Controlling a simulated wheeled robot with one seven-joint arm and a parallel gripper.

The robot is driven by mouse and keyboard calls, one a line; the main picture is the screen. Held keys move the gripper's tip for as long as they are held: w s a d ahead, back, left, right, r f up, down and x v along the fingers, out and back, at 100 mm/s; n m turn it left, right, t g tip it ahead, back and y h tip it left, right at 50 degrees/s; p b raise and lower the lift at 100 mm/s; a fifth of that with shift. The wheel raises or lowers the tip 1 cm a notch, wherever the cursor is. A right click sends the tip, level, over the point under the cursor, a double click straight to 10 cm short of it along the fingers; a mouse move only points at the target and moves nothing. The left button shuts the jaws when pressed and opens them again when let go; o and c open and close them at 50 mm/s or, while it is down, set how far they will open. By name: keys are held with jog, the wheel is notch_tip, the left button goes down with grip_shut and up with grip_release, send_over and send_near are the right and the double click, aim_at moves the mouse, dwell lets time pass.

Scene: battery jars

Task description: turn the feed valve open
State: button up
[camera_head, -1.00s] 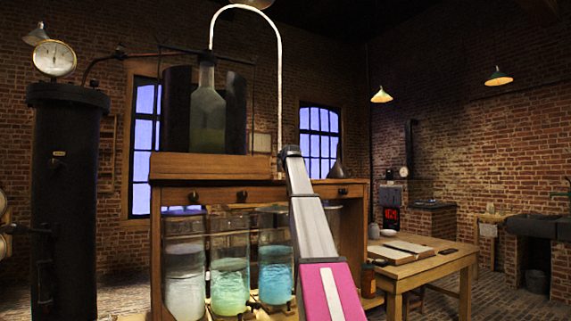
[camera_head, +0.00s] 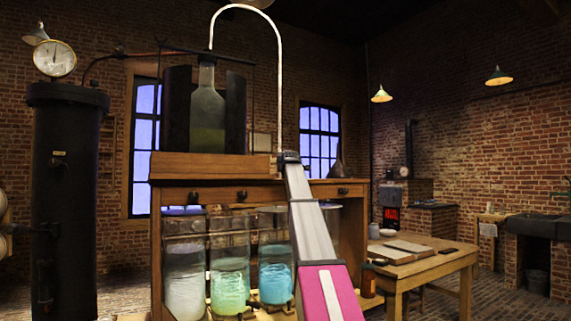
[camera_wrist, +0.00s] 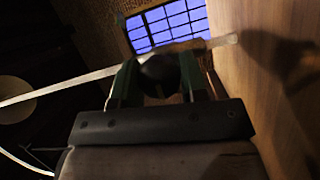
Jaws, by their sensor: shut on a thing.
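My gripper (camera_wrist: 160,78) is shut on a dark rounded knob (camera_wrist: 158,70) between its green fingers in the wrist view; I take it for the feed valve. The white tube (camera_wrist: 80,83) runs behind the knob and ends by a wooden panel at right. In the head view my arm reaches up to the right part of the wooden cabinet, and its end hides the valve. The white tube (camera_head: 281,70) arches from the glass bottle (camera_head: 207,110) down to that spot. Glass jars (camera_head: 230,275) with white, green and blue contents stand below.
Dark knobs (camera_head: 342,191) sit along the cabinet's front rail (camera_head: 215,196). A dark cylinder (camera_head: 68,190) with a gauge stands at left. A wooden table (camera_head: 440,265) with an open book stands at right. My arm partly covers the cabinet's right side.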

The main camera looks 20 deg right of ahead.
jog(key=o, duration=0.9)
jog(key=shift+s, duration=0.1)
jog(key=s, duration=0.3)
jog(key=s+a, duration=0.1)
jog(key=s, duration=0.3)
jog(key=s+a, duration=0.1)
jog(key=s, duration=0.2)
jog(key=shift+s, duration=0.25)
jog(key=shift+f, duration=0.1)
